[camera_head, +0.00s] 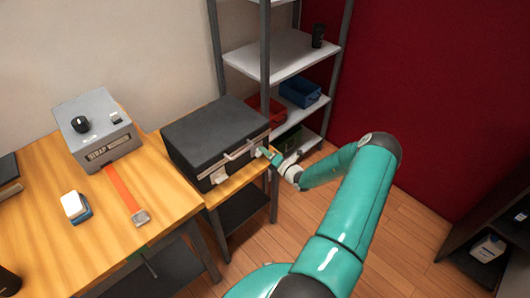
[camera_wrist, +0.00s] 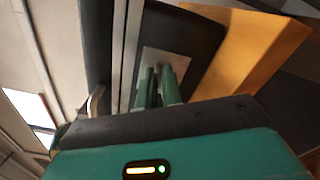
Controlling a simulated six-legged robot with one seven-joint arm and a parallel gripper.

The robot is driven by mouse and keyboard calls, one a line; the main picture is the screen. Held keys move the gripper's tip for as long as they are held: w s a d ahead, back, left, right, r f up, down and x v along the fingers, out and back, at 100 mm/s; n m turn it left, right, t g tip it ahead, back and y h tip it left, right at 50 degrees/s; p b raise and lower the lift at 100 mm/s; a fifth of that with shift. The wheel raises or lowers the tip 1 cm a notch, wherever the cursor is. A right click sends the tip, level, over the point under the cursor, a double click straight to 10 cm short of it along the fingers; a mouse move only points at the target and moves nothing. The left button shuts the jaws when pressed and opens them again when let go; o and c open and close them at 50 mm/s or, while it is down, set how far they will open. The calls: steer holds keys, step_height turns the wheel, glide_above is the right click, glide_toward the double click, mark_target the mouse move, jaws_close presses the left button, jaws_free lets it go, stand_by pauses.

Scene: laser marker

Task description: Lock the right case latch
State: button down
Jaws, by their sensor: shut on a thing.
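The black case (camera_head: 212,130) lies closed on the wooden bench, its front with the handle (camera_head: 242,151) facing me. The left latch (camera_head: 218,176) is a pale plate near the front's left end. My gripper (camera_head: 268,155) is at the right end of the front, over the right latch (camera_head: 258,151). In the wrist view, my green fingers (camera_wrist: 158,88) are close together against the silver plate of the right latch (camera_wrist: 178,60). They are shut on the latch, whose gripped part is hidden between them. I cannot tell the latch's exact angle.
A grey box marked STRAP (camera_head: 95,128) with an orange strap (camera_head: 122,190) and a white-and-blue object (camera_head: 75,207) are on the larger table at left. A metal shelf (camera_head: 285,52) with red and blue bins stands behind the case.

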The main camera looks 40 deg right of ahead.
steer(key=m, duration=0.5)
steer(key=shift+d+f+m, duration=0.1)
steer(key=shift+f+m, duration=0.15)
steer(key=shift+m, duration=0.05)
stand_by(0.4)
steer(key=c, duration=1.6)
jaws_free()
steer(key=shift+o, duration=0.2)
steer(key=s, duration=1.3)
steer(key=shift+s+d, duration=0.2)
steer(key=shift+s, duration=0.2)
